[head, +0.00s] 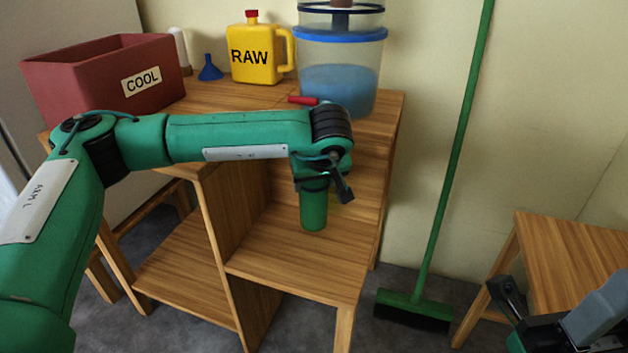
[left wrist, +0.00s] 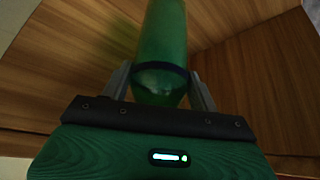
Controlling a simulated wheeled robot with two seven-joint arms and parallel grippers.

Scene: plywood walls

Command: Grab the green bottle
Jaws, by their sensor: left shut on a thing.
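The green bottle (head: 313,211) stands upright on the lower shelf of the wooden unit in the head view. My left gripper (head: 322,186) is around its upper part, shut on it, and hides some of the bottle. In the left wrist view the bottle (left wrist: 162,45) lies between the two grey fingers of my left gripper (left wrist: 160,85), with a dark band across it. My right gripper (head: 508,318) is partly in view at the lower right, near a small table; whether it is open or shut does not show.
On the wooden unit (head: 390,120) stand a red COOL bin (head: 75,78), a blue funnel (head: 210,69), a yellow RAW jug (head: 253,56) and a blue-rimmed clear container (head: 340,60). A green broom (head: 452,160) leans on the wall. A small wooden table (head: 570,255) stands right.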

